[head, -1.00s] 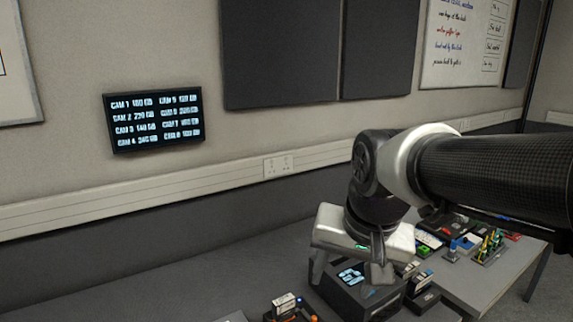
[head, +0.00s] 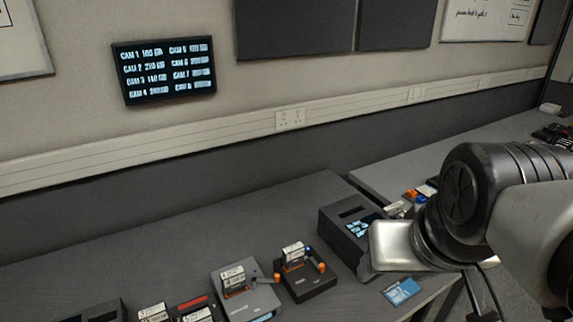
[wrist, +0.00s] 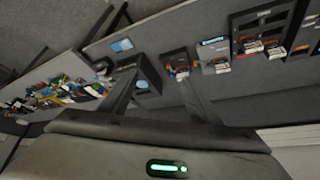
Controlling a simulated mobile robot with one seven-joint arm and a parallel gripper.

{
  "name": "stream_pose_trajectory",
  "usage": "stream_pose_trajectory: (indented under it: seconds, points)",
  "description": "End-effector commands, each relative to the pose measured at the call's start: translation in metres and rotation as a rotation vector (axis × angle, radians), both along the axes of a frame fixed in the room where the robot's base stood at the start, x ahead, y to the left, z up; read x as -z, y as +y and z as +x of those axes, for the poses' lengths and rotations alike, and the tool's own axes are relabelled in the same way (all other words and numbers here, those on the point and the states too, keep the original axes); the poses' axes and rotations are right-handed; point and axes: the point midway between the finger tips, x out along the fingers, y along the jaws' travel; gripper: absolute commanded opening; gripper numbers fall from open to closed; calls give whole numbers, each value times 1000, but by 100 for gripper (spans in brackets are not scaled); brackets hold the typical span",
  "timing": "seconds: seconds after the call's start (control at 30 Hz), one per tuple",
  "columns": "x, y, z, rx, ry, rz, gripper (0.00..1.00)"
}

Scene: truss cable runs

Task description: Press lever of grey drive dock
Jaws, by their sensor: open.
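The grey drive dock (head: 262,304) stands on the dark bench at lower centre in the head view. A labelled drive sits upright in it, and an orange-tipped lever (head: 276,278) is at its right side.
A black dock (head: 312,290) with an orange lever stands right beside the grey one. A black box with a lit display (head: 347,237) is close to my gripper. A blue card (head: 402,291) lies at the front.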

Motion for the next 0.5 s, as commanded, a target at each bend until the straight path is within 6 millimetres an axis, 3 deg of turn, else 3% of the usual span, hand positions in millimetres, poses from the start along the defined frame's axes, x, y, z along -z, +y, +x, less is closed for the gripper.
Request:
stream_pose_trajectory:
  seconds: [0.33, 0.5]
  points:
    - [0, 0, 0, 0, 0, 0, 54]
    - [1, 1, 8, -6, 7, -12, 26]
